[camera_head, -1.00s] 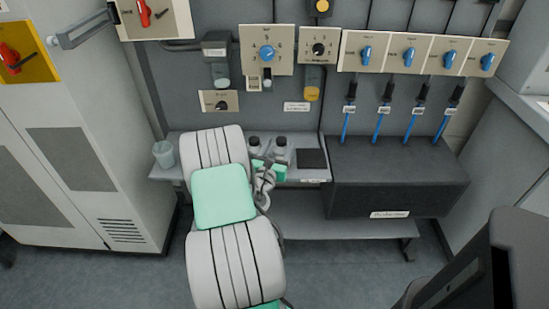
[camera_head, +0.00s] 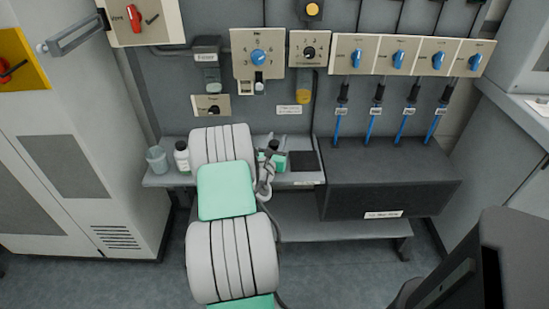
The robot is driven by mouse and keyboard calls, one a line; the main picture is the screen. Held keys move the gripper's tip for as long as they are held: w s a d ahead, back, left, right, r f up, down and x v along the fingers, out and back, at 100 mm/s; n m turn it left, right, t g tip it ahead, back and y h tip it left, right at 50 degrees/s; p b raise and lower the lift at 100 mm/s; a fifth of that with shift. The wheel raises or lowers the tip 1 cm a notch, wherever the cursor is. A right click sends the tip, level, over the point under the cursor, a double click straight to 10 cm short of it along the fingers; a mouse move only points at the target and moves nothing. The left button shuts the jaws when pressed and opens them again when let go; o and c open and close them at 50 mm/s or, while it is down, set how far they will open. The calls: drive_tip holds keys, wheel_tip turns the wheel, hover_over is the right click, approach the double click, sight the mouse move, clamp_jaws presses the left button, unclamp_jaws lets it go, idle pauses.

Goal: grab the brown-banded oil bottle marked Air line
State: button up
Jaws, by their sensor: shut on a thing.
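My gripper (camera_head: 272,160), with green finger parts, is at a dark-capped bottle (camera_head: 273,146) on the shelf, right of my arm. It is shut on this bottle, which is mostly hidden by the fingers and looks upright. Its band colour and label cannot be read. Another white, dark-capped bottle (camera_head: 182,158) stands on the shelf left of my arm, with a pale label too small to read. My arm covers the shelf between these two bottles.
A translucent cup (camera_head: 157,159) stands at the shelf's left end. A dark square pad (camera_head: 304,161) lies just right of my gripper. A dark box (camera_head: 390,185) with several blue-handled tools is farther right. Wall panels with knobs (camera_head: 258,58) are above.

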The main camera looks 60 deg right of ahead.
clamp_jaws()
idle(0.8)
